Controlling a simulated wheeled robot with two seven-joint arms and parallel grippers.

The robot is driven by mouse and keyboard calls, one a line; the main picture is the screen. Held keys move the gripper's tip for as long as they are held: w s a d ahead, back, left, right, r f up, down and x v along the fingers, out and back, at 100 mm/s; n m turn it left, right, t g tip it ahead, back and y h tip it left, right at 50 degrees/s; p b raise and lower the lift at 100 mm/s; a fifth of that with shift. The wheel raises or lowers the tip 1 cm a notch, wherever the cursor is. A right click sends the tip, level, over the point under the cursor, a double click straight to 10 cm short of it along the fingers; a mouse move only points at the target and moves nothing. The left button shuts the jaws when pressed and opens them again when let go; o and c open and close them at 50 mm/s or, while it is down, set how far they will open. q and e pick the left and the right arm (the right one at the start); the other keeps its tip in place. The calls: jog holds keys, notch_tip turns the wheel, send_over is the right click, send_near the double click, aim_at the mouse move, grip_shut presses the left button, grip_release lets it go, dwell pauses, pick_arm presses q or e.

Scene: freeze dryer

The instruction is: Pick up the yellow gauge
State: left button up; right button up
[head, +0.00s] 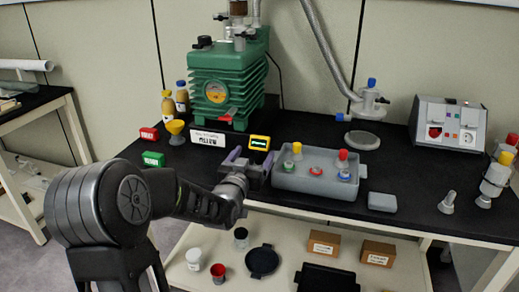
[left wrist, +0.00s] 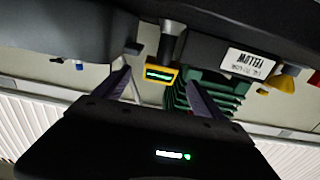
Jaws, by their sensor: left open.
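The yellow gauge (head: 260,143) is a small yellow-framed block with a dark face and a green display line. It stands on the black bench, just left of the grey tray and in front of the green pump. My left gripper (head: 251,159) is open and empty on the near side of the gauge, its two purple-grey fingers pointing toward it. In the left wrist view, which looks upside down, the gauge (left wrist: 161,73) shows beyond the fingertips, between the two fingers (left wrist: 162,88). I see no contact. My right gripper is not in view.
The grey tray (head: 319,184) with several coloured-capped items is close right of my left gripper. The green pump (head: 228,85) and a white label card (head: 208,138) stand behind.

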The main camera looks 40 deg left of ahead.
aim_at(258, 145)
pick_arm(q)
jog(key=x, duration=0.5)
jog(key=shift+r, duration=0.15)
dwell(0.3)
jog(key=c, duration=1.6)
